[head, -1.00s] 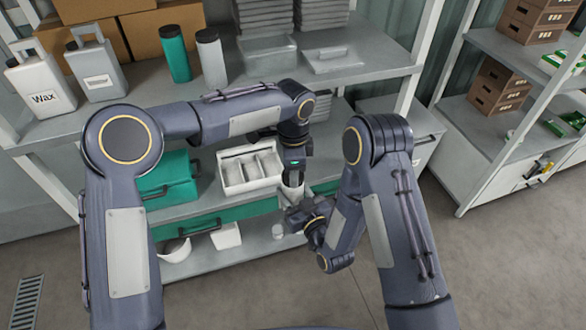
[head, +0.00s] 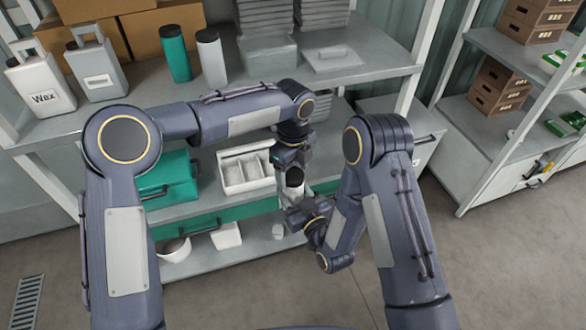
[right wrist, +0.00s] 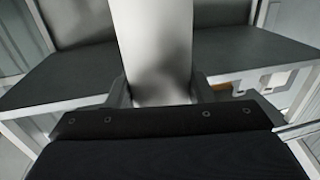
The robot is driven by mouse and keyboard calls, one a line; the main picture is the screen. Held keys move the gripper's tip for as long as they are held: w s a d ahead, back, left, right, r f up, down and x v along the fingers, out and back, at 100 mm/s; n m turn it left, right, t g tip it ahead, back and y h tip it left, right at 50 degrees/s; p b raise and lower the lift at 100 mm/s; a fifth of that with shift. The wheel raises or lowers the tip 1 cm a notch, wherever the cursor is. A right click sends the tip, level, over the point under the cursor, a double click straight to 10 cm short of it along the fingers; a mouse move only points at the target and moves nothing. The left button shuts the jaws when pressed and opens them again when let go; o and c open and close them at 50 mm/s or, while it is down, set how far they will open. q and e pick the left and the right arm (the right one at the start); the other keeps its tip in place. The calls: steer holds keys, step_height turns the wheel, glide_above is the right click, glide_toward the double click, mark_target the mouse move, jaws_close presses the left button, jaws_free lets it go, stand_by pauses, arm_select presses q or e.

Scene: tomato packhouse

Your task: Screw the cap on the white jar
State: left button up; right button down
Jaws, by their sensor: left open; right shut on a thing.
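The white jar (head: 294,192) stands upright in front of the middle shelf, and its pale body fills the upper middle of the right wrist view (right wrist: 155,45). A dark round cap (head: 295,177) sits at the jar's top; how tight it is cannot be seen. My right gripper (head: 300,207) is shut on the jar, with a finger on either side of it in the right wrist view (right wrist: 160,92). My left gripper (head: 288,165) is open, pointing down just above and behind the cap. Its fingertips are too small to tell whether they touch the cap.
A white divided box (head: 247,187) and a green toolbox (head: 167,178) stand on the middle shelf left of the jar. White containers (head: 226,236) sit on the lower shelf. The upper shelf (head: 340,78) overhangs behind my left forearm.

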arm_select(q)
step_height(320, 180, up, 12)
stand_by(0.4)
stand_by(0.3)
steer(key=s+a+r+n+t+h, duration=0.1)
steer(key=s+a+r+n, duration=0.1)
steer(key=s+a+n, duration=0.65)
steer(key=s+a+r+n+t+h, duration=0.1)
steer(key=s+a+r+n, duration=0.3)
steer(key=a, duration=0.7)
steer(key=s+a+f+n+t+h, duration=0.1)
steer(key=s+a+f+n, duration=0.1)
steer(key=s+f+n, duration=0.2)
steer(key=s+a+f+n+t, duration=0.2)
steer(key=s+f+n, duration=0.3)
steer(key=s+n, duration=0.6)
steer(key=shift+a+f+n+t+h, duration=0.3)
steer(key=shift+a+n+h, duration=0.1)
steer(key=shift+a+n, duration=0.3)
